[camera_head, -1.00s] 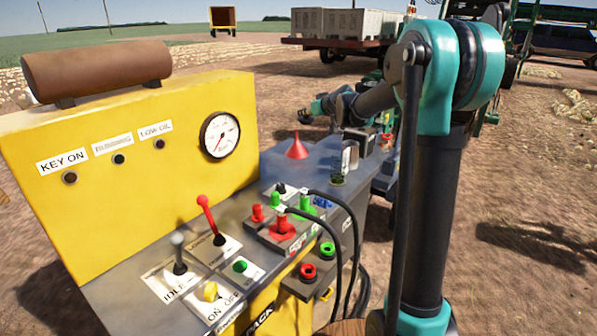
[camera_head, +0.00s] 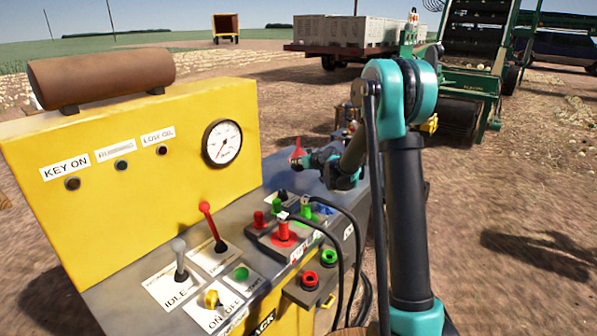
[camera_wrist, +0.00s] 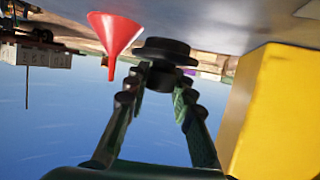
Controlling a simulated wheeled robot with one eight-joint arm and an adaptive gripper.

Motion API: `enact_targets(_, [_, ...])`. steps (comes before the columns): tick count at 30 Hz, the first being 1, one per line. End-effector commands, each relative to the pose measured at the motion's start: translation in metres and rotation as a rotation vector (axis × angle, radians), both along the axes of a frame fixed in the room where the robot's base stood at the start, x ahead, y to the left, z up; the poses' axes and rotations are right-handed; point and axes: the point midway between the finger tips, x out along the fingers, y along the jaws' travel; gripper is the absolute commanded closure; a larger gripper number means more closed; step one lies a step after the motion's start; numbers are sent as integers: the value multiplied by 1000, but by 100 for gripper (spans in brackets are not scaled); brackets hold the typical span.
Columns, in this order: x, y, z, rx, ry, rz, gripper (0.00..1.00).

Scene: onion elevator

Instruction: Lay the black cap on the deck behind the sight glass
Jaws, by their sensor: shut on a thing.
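My gripper (camera_wrist: 162,84) is shut on the black cap (camera_wrist: 164,50), holding it by its narrower part with the wide flange facing the grey deck (camera_wrist: 235,18). The wrist view is upside down, so the deck is at the top. The flange is close to the deck; I cannot tell whether it touches. In the head view my arm reaches over the deck (camera_head: 247,212) near the red funnel (camera_head: 297,149), and the cap cannot be made out. The sight glass cannot be made out; my arm covers part of the deck's far end.
The red funnel also shows close beside the cap in the wrist view (camera_wrist: 116,34). A yellow panel (camera_head: 110,205) with a gauge (camera_head: 222,143) rises along the deck. Levers, coloured couplings (camera_head: 283,232) and black hoses (camera_head: 345,225) crowd the near part.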

Motion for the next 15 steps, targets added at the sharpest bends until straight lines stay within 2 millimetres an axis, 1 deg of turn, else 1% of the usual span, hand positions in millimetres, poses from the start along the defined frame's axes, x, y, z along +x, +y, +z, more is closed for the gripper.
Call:
enact_targets(1, [0, 0, -4, 0, 0, 0, 100])
enact_targets(5, [0, 0, -10, 0, 0, 0, 100])
enact_targets(12, [0, 0, -40, 0, 0, 0, 100])
enact_targets(15, [0, 0, -45, 0, 0, 0, 100])
